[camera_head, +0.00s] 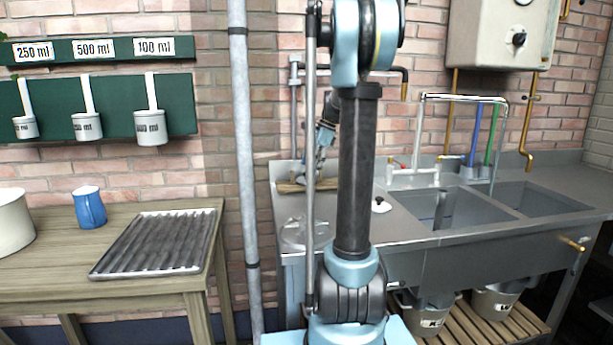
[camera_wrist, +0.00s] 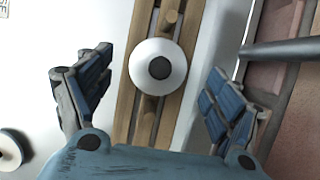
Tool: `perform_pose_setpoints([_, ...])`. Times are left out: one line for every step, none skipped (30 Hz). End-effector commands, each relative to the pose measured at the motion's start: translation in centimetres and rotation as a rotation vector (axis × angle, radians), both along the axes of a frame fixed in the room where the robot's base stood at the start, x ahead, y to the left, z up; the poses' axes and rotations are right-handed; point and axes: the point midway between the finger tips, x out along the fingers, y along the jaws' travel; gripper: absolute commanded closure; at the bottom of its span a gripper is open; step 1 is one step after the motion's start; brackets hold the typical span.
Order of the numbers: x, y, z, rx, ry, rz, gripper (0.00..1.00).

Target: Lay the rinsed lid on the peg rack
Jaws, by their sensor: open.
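A white round lid (camera_wrist: 138,67) with a black knob lies over the wooden peg rack (camera_wrist: 126,110) in the wrist view. My gripper (camera_wrist: 155,85) is open, with a blue-padded finger on each side of this lid and visible gaps to both. A second white lid with a black knob (camera_wrist: 14,158) is cut off at the lower left of the wrist view. In the head view a white lid (camera_head: 377,208) with a black knob lies on the metal counter left of the sink. The rack (camera_head: 288,188) shows at the back of the counter below my gripper (camera_head: 319,168), partly hidden by my arm.
The sink basins (camera_head: 455,208) and tall taps (camera_head: 462,97) are on the right. A grey upright pipe (camera_head: 243,150) stands left of my arm. A wooden table (camera_head: 55,270) holds a ridged tray (camera_head: 150,245), a blue jug (camera_head: 89,207) and a cream pot (camera_head: 12,222).

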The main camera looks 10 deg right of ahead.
Motion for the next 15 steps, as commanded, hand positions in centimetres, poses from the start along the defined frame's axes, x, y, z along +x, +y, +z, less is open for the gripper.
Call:
perform_pose_setpoints([0.0,-0.4,1.0,0.000,0.000,-0.001,0.16])
perform_pose_setpoints([0.0,-0.7,1.6,0.000,0.001,-0.002,0.16])
perform_pose_setpoints([-0.1,-1.0,2.3,0.000,0.001,-0.002,0.16])
perform_pose_setpoints([-0.1,-1.2,2.9,0.000,0.001,-0.003,0.16])
perform_pose_setpoints([0.0,-1.5,3.4,0.000,0.001,-0.003,0.16])
perform_pose_setpoints([0.0,-1.7,4.1,0.000,0.001,-0.002,0.16])
perform_pose_setpoints([0.0,-1.9,4.5,0.000,0.000,-0.001,0.16])
perform_pose_setpoints([0.0,-2.1,5.0,0.000,0.000,-0.001,0.16])
perform_pose_setpoints([0.0,-2.3,5.5,0.000,0.000,-0.001,0.16])
perform_pose_setpoints([0.0,-2.5,5.9,0.000,0.000,-0.001,0.16])
perform_pose_setpoints([0.0,-2.7,6.3,0.000,-0.001,-0.001,0.16])
perform_pose_setpoints([0.0,-2.8,6.6,0.000,0.000,-0.002,0.16])
perform_pose_setpoints([0.0,-2.9,6.9,0.000,0.000,-0.002,0.16])
perform_pose_setpoints([0.0,-3.0,7.1,0.000,0.000,-0.002,0.16])
perform_pose_setpoints([0.0,-3.1,7.4,0.000,-0.001,-0.001,0.16])
